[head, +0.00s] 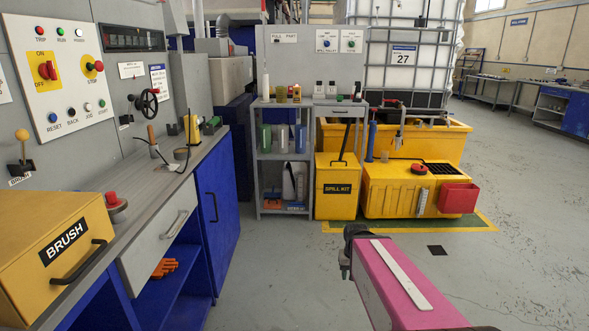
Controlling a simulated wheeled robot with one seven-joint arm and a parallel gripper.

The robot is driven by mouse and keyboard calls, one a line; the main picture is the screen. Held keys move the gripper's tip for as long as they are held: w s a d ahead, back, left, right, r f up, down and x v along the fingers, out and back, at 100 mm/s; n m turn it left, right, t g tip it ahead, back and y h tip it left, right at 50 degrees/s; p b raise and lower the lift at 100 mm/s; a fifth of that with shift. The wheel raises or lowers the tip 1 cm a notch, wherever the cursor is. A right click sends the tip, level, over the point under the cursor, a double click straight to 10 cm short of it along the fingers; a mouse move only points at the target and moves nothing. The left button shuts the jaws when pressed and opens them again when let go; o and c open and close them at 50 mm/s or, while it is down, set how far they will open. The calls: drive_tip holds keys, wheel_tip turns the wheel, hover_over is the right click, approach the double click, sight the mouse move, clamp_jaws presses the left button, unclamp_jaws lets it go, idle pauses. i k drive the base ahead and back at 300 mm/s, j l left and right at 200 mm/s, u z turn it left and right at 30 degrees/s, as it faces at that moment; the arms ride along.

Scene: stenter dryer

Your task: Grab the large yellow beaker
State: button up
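A yellowish see-through vessel (281,93), which looks like the yellow beaker, stands upright on the top of the grey shelf unit at the back centre. It is small in the picture, so its size is hard to judge. My pink arm reaches in from the bottom right. A dark part (351,249) at its far end may be my gripper, but no fingers can be made out. This end is well short of the shelf unit, and I see nothing held there.
A small yellow-orange item (297,93) stands right of the vessel. The yellow spill kit bin (336,187) and a yellow containment unit (399,190) stand right of the shelf. A grey bench (165,190) with a yellow BRUSH box (50,250) lines the left. The floor between is clear.

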sight(281, 92)
drive_tip(key=i, duration=1.75)
